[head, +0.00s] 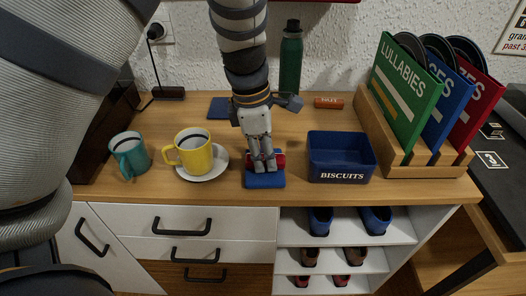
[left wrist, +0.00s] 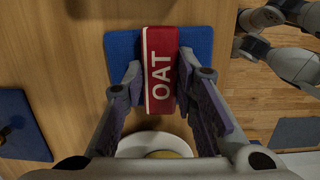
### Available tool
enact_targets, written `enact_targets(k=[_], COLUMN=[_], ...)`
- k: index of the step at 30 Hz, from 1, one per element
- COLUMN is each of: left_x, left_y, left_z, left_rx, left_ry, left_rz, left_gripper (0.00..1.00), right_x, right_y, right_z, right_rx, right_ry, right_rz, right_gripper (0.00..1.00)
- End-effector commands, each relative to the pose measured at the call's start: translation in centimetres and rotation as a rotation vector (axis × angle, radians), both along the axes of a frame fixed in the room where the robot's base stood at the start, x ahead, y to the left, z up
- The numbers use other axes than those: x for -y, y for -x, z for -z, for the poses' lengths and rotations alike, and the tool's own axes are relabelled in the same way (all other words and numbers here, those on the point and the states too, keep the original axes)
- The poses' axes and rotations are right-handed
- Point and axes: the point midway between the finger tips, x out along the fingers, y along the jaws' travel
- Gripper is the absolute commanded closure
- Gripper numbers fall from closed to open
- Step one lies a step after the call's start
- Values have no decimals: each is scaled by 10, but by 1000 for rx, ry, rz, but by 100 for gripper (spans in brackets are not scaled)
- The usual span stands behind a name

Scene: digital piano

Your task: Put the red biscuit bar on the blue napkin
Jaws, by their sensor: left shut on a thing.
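The red biscuit bar (left wrist: 160,70), marked OAT, lies between the two fingers of my left gripper (head: 263,167). In the left wrist view, my left gripper (left wrist: 160,83) is closed on its sides. In the head view, parts of the bar (head: 281,159) show beside the fingers, which hide the rest. The blue napkin (head: 264,181) lies flat near the counter's front edge, directly under the bar; it also shows in the left wrist view (left wrist: 121,48). I cannot tell whether the bar touches the napkin.
A yellow cup (head: 194,155) on a white saucer (head: 216,170) and a teal mug (head: 129,158) stand left. A blue BISCUITS box (head: 341,158) is close on the right, beside a wooden record rack (head: 420,163). A green bottle (head: 290,65) and orange NUT bar (head: 328,102) are behind.

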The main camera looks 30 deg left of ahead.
Motion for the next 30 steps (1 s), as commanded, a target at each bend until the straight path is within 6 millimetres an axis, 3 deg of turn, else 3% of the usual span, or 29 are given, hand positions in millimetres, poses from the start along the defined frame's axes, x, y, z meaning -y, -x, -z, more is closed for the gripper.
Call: enact_targets(k=[1,3,4,14,17,24,30], left_x=[0,0,0,-1,-3,-11,-15], left_y=[0,0,0,0,0,6,9], left_z=[1,1,1,-5,-24,-89,-118], left_rx=[-1,-1,-1,1,4,5,1], left_ry=[1,1,1,-1,0,-1,0], left_rz=[-1,-1,-1,0,0,0,0], left_gripper=[72,56,54,54,54,54,54], right_x=[0,0,0,0,0,0,0], right_y=[0,0,0,0,1,1,1], right_z=[0,0,0,0,1,1,1], right_rx=[-1,0,0,-1,-5,-4,-4], right_ry=[0,0,0,0,0,0,0], right_rz=[0,0,0,-1,0,-1,-1], right_gripper=[60,60,60,60,60,60,60])
